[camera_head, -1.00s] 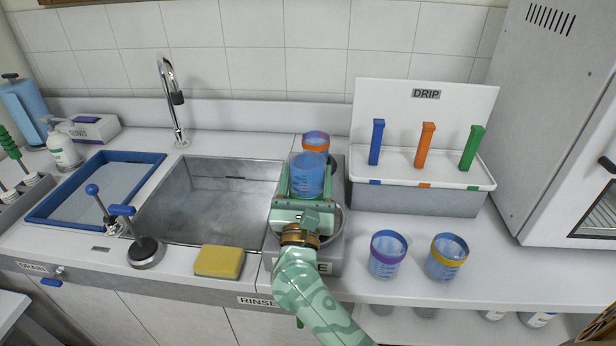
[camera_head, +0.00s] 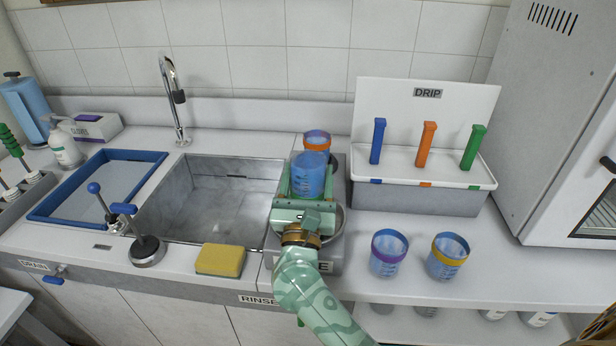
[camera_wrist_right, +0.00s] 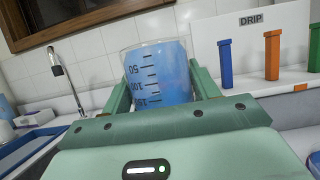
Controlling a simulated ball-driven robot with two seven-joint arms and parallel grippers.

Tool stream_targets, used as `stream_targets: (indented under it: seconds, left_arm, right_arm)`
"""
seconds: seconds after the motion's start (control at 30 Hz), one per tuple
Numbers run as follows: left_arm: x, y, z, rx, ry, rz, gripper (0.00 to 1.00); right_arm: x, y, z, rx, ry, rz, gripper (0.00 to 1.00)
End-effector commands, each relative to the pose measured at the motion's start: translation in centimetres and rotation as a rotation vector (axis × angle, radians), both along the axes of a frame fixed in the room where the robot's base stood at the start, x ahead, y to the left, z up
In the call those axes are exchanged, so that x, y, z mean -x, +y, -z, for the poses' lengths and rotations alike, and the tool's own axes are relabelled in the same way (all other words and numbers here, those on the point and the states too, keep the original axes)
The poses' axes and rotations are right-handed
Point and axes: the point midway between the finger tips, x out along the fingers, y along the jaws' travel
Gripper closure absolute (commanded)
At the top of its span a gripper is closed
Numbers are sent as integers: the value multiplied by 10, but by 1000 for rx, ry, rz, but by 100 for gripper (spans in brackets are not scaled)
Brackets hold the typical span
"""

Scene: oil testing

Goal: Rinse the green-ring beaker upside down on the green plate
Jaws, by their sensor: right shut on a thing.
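The beaker also shows in the right wrist view (camera_wrist_right: 158,75), between the gripper's fingers (camera_wrist_right: 160,95). Its printed scale shows 50 near the top and 150 lower down. I cannot make out a green plate. My left gripper is not in view.
An orange-ring beaker (camera_head: 317,140) stands just behind the held one. Purple-ring (camera_head: 388,255) and yellow-ring (camera_head: 447,258) beakers stand on the counter at right. The sink (camera_head: 205,205) with its faucet (camera_head: 172,95) is left. The DRIP rack (camera_head: 415,200) has blue, orange and green posts.

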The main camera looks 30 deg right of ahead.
Motion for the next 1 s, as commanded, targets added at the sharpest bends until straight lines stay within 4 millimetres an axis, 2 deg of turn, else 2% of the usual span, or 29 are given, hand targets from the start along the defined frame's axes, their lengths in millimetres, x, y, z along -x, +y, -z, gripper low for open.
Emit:
stream_targets:
  seconds: [1.0]
  left_arm:
    - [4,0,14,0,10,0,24]
  right_arm:
    - [0,0,18,0,0,0,62]
